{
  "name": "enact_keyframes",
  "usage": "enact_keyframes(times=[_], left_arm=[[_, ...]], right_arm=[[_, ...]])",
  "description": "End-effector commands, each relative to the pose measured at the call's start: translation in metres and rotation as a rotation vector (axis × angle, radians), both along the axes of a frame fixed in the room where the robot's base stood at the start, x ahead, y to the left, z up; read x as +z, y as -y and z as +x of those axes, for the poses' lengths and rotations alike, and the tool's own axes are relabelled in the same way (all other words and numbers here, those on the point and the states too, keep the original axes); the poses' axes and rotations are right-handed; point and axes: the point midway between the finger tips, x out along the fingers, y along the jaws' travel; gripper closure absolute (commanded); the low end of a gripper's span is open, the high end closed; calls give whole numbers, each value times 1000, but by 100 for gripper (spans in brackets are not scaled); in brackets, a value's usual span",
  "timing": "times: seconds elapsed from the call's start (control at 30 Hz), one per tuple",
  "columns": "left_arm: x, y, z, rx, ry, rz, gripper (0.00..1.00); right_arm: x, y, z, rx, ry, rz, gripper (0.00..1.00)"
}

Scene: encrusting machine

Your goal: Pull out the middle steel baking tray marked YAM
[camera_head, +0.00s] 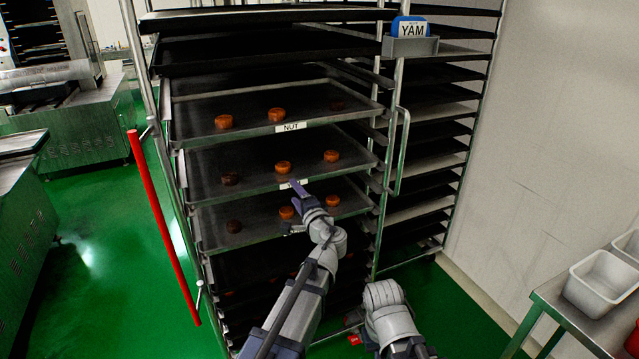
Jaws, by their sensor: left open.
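The middle steel tray (257,166) sits in the rack with a few round brown-orange pastries on it. Its front label (287,186) is partly covered by a finger of my left gripper, and I cannot read it. My left gripper (297,209) is open at the tray's front edge, one finger up by the label and the other lower, in front of the tray below. Whether it touches the edge I cannot tell. My right arm shows low at the right, in front of the rack; its gripper (352,328) is small and mostly hidden.
The tray above (240,130) is labelled NUT, and a third pastry tray (265,232) lies below. A YAM card (412,30) stands in a holder on the rack's right. A red bar (163,225) is at left. A table with white bins (600,280) is at right.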

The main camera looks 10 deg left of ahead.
Motion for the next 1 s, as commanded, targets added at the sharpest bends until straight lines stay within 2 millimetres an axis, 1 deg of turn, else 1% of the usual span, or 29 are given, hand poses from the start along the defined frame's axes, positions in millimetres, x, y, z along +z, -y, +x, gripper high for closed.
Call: enact_keyframes(times=[0.1,0.23,0.37,0.57,0.8,0.9,1.0], left_arm=[[3,1,5,-16,6,33,39],[4,1,5,-17,7,36,39],[4,-2,10,-15,7,35,39],[4,-14,30,-14,6,33,39],[3,-35,61,-13,6,33,39],[3,-41,68,-14,6,33,39],[3,-43,70,-15,6,33,39]], right_arm=[[-2,0,0,0,0,0,100],[-2,0,0,0,0,0,100],[-2,0,0,0,0,0,100],[-2,0,0,0,0,0,100],[-2,0,0,0,0,0,100],[-2,0,0,0,0,0,100],[-2,0,0,0,0,0,100]])
